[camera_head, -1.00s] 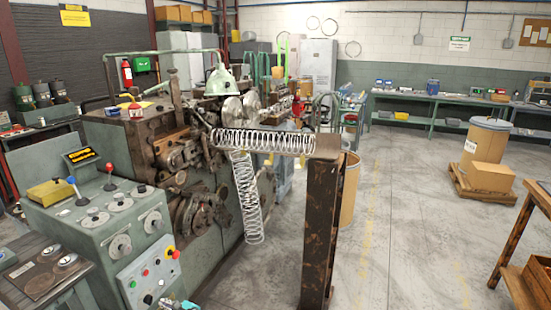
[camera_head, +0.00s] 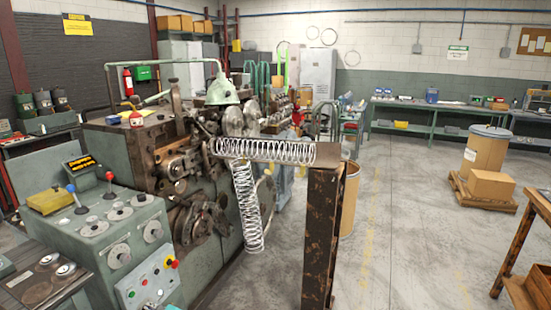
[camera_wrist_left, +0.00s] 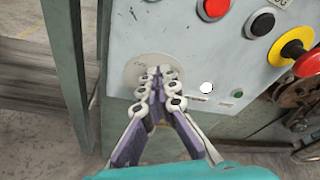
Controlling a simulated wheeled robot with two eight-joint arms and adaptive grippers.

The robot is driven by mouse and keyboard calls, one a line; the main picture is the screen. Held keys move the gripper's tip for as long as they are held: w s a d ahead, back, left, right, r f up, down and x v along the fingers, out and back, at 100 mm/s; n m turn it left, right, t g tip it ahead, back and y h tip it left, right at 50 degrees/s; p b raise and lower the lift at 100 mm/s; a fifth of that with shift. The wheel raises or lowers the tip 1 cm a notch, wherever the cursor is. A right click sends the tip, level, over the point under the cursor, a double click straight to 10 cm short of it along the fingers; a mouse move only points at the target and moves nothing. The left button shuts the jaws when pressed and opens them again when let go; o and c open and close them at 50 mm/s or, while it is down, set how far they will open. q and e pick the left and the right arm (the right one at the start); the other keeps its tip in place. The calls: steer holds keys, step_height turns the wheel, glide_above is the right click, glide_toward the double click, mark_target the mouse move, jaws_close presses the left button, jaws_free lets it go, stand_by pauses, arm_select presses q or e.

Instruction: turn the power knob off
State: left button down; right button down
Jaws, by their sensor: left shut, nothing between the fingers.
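My left gripper (camera_wrist_left: 160,75) is shut and empty in the left wrist view. Its fingertips are in front of a round grey dial plate (camera_wrist_left: 130,72) on the pale control panel (camera_wrist_left: 185,45). The fingers cover the middle of that plate, so any knob there, and which way it points, is hidden. I cannot tell whether the fingertips touch it. In the head view the panel (camera_head: 130,275) is on the front of the green machine at the lower left. My right gripper is not in view.
A red-and-yellow emergency stop button (camera_wrist_left: 297,48), a black button (camera_wrist_left: 262,22), a red button (camera_wrist_left: 214,8) and a small white lamp (camera_wrist_left: 207,89) are on the panel near the fingers. A rusty post (camera_head: 321,235) with springs stands right of the machine. Open floor lies beyond.

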arm_select(q)
steer(key=shift+f, duration=0.6)
stand_by(0.8)
steer(key=shift+s+a+f, duration=0.25)
steer(key=shift+s+f, duration=0.2)
steer(key=shift+s, duration=0.2)
stand_by(0.5)
steer(key=shift+s+r, duration=0.15)
steer(key=f+v, duration=0.1)
steer(key=v, duration=0.5)
steer(key=shift+d, duration=0.15)
stand_by(0.4)
steer(key=shift+w+a+r, duration=0.25)
steer(key=shift+w+a, duration=0.5)
steer(key=shift+a, duration=0.05)
steer(key=shift+w+a+r, duration=0.3)
steer(key=shift+w+a, duration=0.45)
steer(key=shift+a, duration=0.1)
steer(key=shift+w+a+r, duration=0.25)
steer(key=shift+w+a, duration=0.5)
steer(key=shift+a, duration=0.05)
